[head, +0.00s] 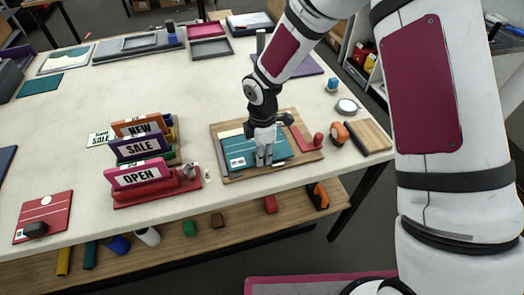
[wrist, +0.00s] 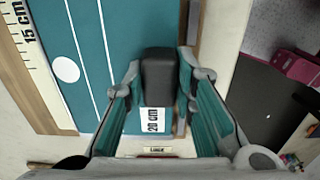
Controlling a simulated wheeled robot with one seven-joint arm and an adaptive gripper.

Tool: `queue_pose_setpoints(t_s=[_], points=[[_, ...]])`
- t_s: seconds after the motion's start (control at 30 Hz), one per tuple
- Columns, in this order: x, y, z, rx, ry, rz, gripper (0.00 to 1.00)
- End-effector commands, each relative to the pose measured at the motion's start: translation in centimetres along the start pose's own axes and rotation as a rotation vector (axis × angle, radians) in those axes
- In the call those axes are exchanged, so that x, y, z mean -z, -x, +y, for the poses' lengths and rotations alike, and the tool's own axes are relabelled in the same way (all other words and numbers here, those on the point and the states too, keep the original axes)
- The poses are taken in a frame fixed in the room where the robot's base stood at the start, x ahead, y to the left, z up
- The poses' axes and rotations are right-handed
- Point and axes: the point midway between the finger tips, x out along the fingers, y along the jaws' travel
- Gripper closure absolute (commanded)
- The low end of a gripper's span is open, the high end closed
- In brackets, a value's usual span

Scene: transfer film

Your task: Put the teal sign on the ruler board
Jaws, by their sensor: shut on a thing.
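The teal sign (head: 246,148) is a flat teal plate with thin white lines, a white dot and a white label reading "20 cm". It also shows in the wrist view (wrist: 88,60). My gripper (head: 264,160) is over the plate, shut on its dark grey handle block (wrist: 158,78). The wooden ruler board (head: 222,177) lies under the sign. Its cream scale strip, marked "15 cm", shows at the upper left of the wrist view (wrist: 18,28). Whether the plate rests on the board or hovers just above it I cannot tell.
A red piece (head: 300,139) lies on the board's right side. An orange tape dispenser (head: 339,132) and a wooden block (head: 368,136) are to the right. A sign rack (head: 150,182) stands to the left. A red plate (head: 45,213) lies far left. The table behind is mostly clear.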

Motion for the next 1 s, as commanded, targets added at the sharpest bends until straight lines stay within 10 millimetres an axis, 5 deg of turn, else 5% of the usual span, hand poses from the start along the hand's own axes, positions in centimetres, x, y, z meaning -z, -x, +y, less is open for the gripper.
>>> queue_pose_setpoints(t_s=[0.23, 0.27, 0.37, 0.73, 1.0], points=[[0.0, -0.5, 0.0, 0.0, 0.0, 0.0, 1.0], [0.0, -0.5, 0.0, 0.001, 0.0, 0.0, 0.73], [0.0, -0.5, 0.0, 0.001, 0.0, 0.0, 0.55], [0.0, 0.1, 0.0, -0.001, -0.001, 0.0, 0.55], [-0.1, 4.2, 0.3, -0.006, -0.002, -0.001, 0.55]])
